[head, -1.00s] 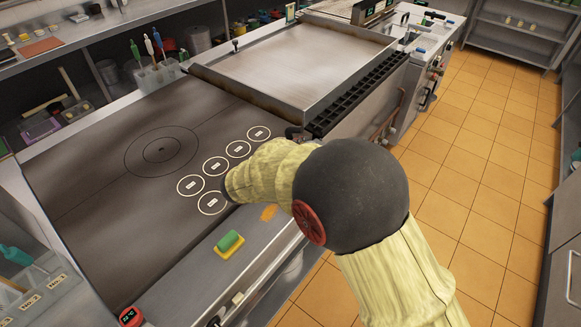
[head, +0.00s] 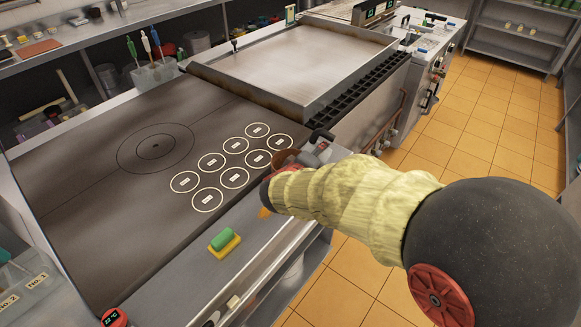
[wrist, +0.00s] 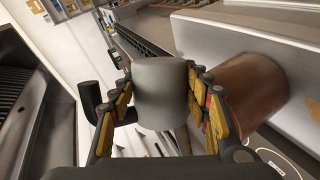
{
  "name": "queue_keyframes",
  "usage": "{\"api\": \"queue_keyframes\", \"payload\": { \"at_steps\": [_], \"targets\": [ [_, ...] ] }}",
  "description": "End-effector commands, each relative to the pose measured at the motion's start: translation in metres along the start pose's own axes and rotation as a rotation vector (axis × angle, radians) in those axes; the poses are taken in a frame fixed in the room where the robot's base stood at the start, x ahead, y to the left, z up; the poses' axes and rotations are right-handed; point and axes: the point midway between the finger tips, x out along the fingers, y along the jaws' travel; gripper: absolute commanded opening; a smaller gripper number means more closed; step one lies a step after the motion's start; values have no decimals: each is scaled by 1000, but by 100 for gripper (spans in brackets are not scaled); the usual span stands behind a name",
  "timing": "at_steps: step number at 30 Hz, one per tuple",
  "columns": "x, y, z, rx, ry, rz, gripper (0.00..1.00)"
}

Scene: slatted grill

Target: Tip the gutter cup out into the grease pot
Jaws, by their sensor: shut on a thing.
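The gutter cup (wrist: 160,92) is a plain grey cylinder with a dark hooked handle on its left in the wrist view. My gripper (wrist: 161,96) is shut on it, one finger on each side. A brown, rust-toned pot (wrist: 246,92), apparently the grease pot, stands just behind the right finger in the wrist view. In the head view the brown pot (head: 287,158) shows partly at the front edge of the hotplate, beside my gripper (head: 308,160). My forearm hides much there. The inside of the cup is hidden, and I cannot tell its exact tilt.
A dark hotplate (head: 90,190) with several white labelled rings lies left of my gripper. A green and yellow sponge (head: 224,241) lies on the steel front ledge. The raised steel griddle (head: 290,65) and black slotted grate (head: 345,95) are beyond. Tiled floor is open at right.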

Motion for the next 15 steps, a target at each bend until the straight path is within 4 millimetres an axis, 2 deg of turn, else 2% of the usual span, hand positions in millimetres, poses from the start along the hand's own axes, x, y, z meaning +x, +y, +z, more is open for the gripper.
{"api": "queue_keyframes", "payload": {
  "at_steps": [15],
  "targets": [
    [5, -8, 6, 115, 48, -15, 13]
  ]
}}
